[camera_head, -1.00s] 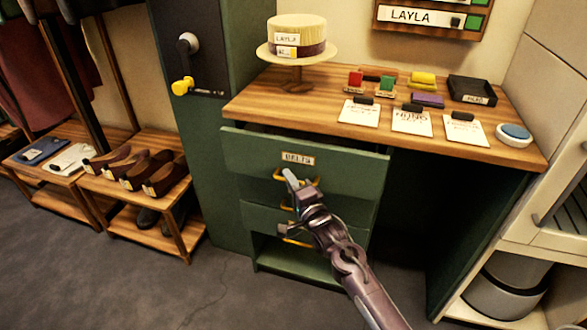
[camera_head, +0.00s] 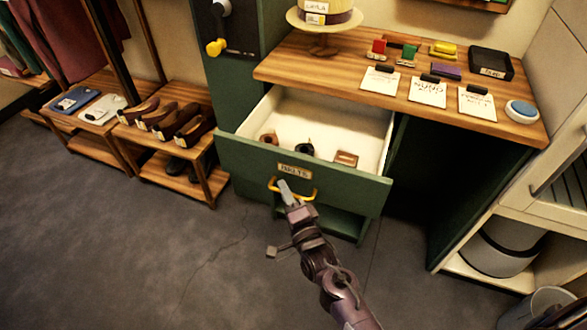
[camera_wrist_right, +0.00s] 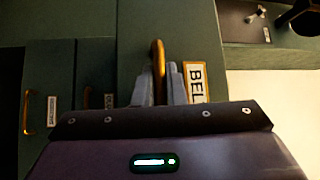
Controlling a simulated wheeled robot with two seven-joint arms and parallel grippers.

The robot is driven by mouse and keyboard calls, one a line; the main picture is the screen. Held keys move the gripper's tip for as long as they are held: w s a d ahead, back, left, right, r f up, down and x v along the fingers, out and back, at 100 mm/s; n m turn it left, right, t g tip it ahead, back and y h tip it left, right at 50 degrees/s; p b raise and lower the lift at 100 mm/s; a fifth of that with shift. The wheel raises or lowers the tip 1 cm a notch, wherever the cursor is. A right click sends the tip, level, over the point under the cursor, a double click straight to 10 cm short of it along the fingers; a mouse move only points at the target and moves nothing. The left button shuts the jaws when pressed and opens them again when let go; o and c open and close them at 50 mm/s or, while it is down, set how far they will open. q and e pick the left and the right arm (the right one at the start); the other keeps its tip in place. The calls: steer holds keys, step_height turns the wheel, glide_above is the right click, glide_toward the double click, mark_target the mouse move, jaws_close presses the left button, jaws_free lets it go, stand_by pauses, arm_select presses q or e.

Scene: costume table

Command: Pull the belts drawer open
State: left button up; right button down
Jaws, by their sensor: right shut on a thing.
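The belts drawer (camera_head: 240,158) is a green drawer with a label reading BELTS (camera_head: 294,171). It stands far out of the desk, and its pale inside shows several rolled belts, one of them brown (camera_head: 346,158). Its brass handle (camera_head: 313,193) is on the front below the label. My right gripper (camera_head: 287,191) is shut on this handle. In the right wrist view the handle (camera_wrist_right: 158,60) stands between the two fingers, beside the label (camera_wrist_right: 196,80). My left gripper is not in view.
A shoe rack (camera_head: 165,125) stands at left. The floor (camera_head: 120,260) in front is clear.

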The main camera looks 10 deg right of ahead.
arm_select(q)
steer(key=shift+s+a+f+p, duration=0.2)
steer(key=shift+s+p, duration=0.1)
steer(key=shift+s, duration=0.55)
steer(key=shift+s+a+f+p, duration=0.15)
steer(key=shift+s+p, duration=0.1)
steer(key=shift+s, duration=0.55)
arm_select(e)
steer(key=shift+s+a, duration=0.65)
steer(key=shift+s, duration=0.3)
steer(key=shift+s+a, duration=0.6)
steer(key=shift+s, duration=0.3)
steer(key=c, duration=1.5)
jaws_free()
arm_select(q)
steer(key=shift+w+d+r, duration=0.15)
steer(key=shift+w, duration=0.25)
arm_select(e)
steer(key=v, duration=0.7)
steer(key=shift+s, duration=0.35)
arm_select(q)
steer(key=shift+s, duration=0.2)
arm_select(e)
steer(key=shift+d+f, duration=0.1)
steer(key=shift+f, duration=0.05)
